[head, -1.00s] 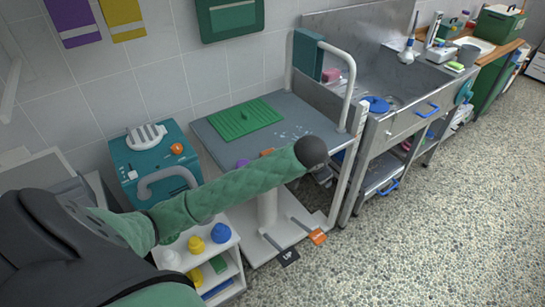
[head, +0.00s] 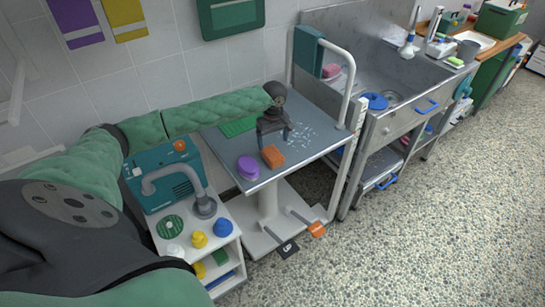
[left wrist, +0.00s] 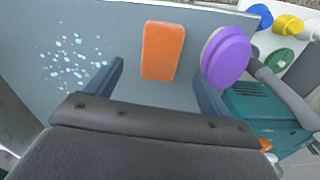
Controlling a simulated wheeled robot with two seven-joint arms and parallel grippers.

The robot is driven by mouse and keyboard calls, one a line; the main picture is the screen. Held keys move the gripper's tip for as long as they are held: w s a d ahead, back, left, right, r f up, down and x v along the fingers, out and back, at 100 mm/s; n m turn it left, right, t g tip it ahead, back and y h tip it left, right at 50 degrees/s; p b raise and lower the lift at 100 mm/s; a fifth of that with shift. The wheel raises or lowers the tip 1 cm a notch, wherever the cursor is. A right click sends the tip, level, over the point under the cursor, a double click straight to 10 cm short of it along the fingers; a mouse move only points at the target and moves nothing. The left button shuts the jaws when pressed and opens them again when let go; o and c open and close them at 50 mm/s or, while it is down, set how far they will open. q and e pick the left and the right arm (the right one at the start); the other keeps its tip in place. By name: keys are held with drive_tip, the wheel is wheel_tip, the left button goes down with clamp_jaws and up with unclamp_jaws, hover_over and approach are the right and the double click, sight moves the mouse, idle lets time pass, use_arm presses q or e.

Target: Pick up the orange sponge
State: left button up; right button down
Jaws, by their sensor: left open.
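The orange sponge (head: 272,156) lies on the grey table top (head: 318,143), near its front edge. It also shows in the left wrist view (left wrist: 162,50), lying flat. My left gripper (head: 274,138) points down over the table, just behind the sponge in the head view. In the left wrist view its two fingers (left wrist: 158,82) are open and empty, with the sponge beyond the tips and between their lines. A purple round brush or sponge (head: 248,167) sits on the table to the left of the orange sponge and shows in the left wrist view (left wrist: 226,56). My right gripper is not in view.
A green mat (head: 238,126) lies at the table's back left. Water drops lie right of the gripper. A white rail (head: 350,75) bounds the table's right side. A teal machine (head: 150,180) and a white cart with bottles (head: 198,240) stand left.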

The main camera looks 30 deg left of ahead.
sight(272, 153)
use_arm(q)
drive_tip(key=shift+f+n, duration=0.15)
drive_tip(key=shift+n, duration=0.25)
drive_tip(key=shift+f+p, duration=0.55)
drive_tip(key=shift+f, duration=0.9)
wheel_tip(272, 153, down, 4)
drive_tip(key=p, duration=0.2)
drive_tip(key=shift+a+p, duration=0.1)
drive_tip(key=shift+p, duration=0.25)
drive_tip(key=shift+f, duration=0.35)
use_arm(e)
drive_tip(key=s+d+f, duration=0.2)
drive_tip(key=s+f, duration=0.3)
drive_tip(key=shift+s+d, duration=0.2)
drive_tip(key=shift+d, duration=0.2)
use_arm(q)
drive_tip(key=c, duration=1.1)
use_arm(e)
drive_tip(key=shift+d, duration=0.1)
